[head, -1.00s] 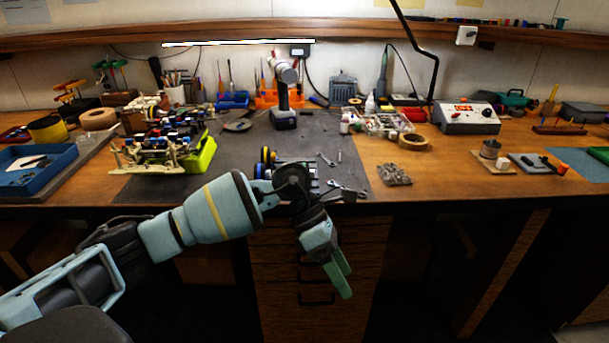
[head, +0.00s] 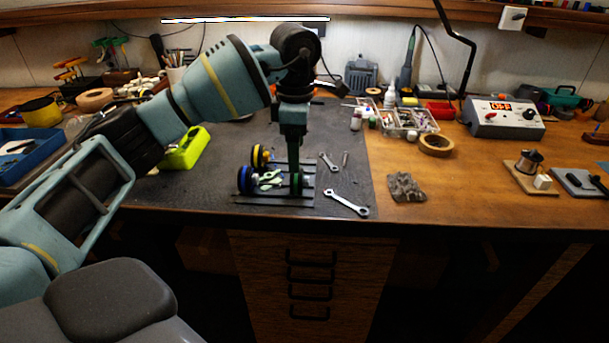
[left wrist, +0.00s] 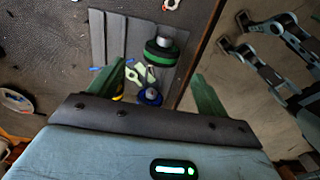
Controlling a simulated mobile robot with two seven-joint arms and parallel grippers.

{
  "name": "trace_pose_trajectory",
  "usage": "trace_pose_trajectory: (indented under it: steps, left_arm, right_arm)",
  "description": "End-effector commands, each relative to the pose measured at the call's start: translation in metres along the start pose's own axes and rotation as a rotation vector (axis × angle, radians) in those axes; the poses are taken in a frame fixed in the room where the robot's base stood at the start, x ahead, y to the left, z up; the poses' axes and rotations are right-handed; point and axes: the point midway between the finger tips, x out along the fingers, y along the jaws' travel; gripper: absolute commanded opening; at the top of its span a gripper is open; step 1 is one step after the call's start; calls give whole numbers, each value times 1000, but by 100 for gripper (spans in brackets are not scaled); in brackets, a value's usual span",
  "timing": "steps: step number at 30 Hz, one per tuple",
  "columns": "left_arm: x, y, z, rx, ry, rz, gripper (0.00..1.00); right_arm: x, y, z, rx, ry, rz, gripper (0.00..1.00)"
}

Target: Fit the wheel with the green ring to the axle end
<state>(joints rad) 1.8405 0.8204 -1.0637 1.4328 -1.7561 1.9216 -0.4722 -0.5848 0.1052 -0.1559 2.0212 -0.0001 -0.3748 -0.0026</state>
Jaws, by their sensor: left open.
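The black wheel with the green ring (head: 297,183) is at the right side of a small grey-barred rig (head: 278,205) near the table's front edge. In the left wrist view the wheel (left wrist: 160,52) shows with a grey hub on top. My left gripper (head: 294,166) points down just above it. In the left wrist view the open green fingers (left wrist: 160,76) appear to either side below the wheel, with no visible hold on it. A blue-ringed wheel (head: 244,180) and a yellow-ringed wheel (head: 257,157) are at the rig's left side. I cannot make out the axle end.
Wrenches (head: 346,203) lie right of the rig, with a grey crumpled cloth (head: 405,187) and tape roll (head: 436,145) further right.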

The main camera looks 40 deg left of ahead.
Motion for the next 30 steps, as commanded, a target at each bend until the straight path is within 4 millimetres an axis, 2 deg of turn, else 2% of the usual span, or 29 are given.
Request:
trace_pose_trajectory:
  steps: [9,15,24,30]
  left_arm:
    - [24,0,0,0,-1,-2,77]
    - [30,0,1,0,-1,-2,77]
    - [69,0,2,0,-1,-2,77]
    - [78,1,2,1,-3,0,77]
  right_arm:
    - [0,0,1,0,-1,0,77]
    - [0,0,0,0,0,0,77]
    - [-2,0,-3,-1,4,1,77]
    - [-2,0,-3,-1,4,1,77]
